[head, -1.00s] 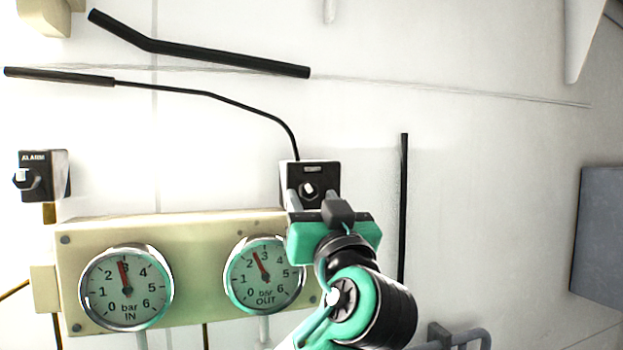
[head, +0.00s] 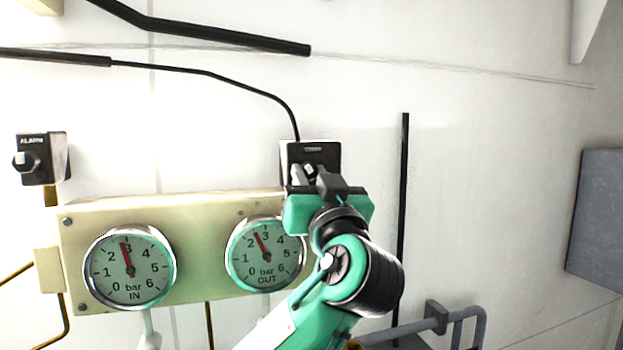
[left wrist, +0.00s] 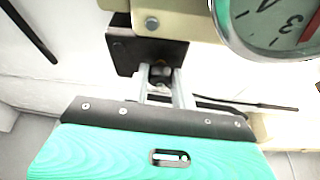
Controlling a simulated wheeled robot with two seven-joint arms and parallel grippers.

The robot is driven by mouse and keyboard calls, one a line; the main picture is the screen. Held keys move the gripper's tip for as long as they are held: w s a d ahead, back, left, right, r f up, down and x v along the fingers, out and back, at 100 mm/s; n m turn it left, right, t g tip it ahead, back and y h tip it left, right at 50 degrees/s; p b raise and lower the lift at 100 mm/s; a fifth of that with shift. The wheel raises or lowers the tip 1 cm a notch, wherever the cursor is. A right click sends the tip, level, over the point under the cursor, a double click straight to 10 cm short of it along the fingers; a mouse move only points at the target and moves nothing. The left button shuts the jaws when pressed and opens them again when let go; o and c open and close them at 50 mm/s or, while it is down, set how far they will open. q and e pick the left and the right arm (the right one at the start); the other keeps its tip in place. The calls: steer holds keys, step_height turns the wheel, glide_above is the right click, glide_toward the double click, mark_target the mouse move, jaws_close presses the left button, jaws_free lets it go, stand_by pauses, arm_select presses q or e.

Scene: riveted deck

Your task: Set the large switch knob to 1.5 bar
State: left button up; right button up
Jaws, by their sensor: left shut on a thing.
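The black switch box (head: 296,152) is on the wall above and right of the OUT gauge, with a label strip at its top. My left gripper (head: 309,176) is in front of it, its two fingers shut on the box's knob. In the left wrist view the box (left wrist: 125,52) is at top centre, and the gripper's fingers (left wrist: 161,82) close on the small knob (left wrist: 160,70) below it. The gripper hides most of the knob and any scale. The OUT gauge (head: 266,255) needle points between 2 and 3. My right gripper is not in view.
The IN gauge (head: 130,268) shares a cream panel (head: 200,210) with the OUT gauge; its needle is near 3. A switch marked ALARM (head: 40,158) is at far left. A black vertical bar (head: 403,200) stands right of my gripper. A grey box (head: 597,220) is at far right.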

arm_select(q)
steer(key=shift+f+m+h+b, duration=0.15)
steer(key=shift+m+h+b, duration=0.25)
steer(key=shift+m+b, duration=0.4)
steer(key=shift+a+m+h+b, duration=0.1)
steer(key=shift+m+h+b, duration=0.2)
steer(key=shift+m+h, duration=0.5)
steer(key=m, duration=0.3)
steer(key=shift+h, duration=0.4)
steer(key=shift+a+r+m+h+b, duration=0.1)
steer(key=shift+r+m+h+b, duration=0.2)
steer(key=shift+m, duration=0.6)
steer(key=shift+h, duration=0.3)
steer(key=o, duration=1)
steer(key=shift+f, duration=0.1)
